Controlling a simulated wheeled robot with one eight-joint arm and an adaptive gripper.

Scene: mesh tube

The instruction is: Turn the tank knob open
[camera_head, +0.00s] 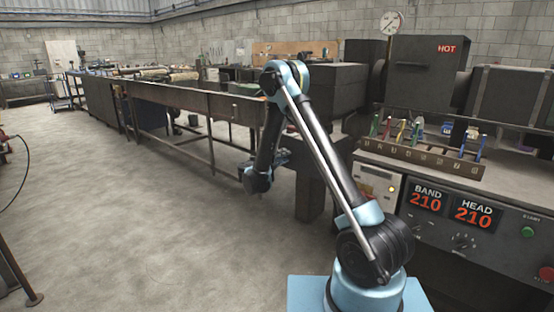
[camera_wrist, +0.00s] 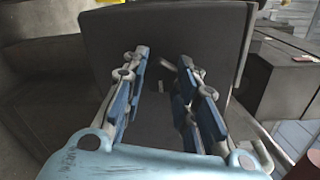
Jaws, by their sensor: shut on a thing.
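My gripper (camera_wrist: 165,62) shows in the wrist view, its two blue-and-grey fingers reaching forward to a dark grey panel (camera_wrist: 105,38). The fingers stand apart, shut on the tank knob between them. The knob is dark and hard to tell from the panel behind. A small pale piece (camera_wrist: 168,65) shows near the right fingertip. In the head view the long dark tank (camera_head: 190,97) runs from the left toward my arm. My wrist is at its near end, and the fingers and knob are too small and covered there to make out.
A control panel (camera_head: 410,222) with BAND and HEAD displays stands at the right. A rack of coloured-handled tools (camera_head: 415,157) sits above it. A dark machine marked HOT (camera_head: 425,75) stands behind. The concrete floor (camera_head: 130,210) at the left is clear.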

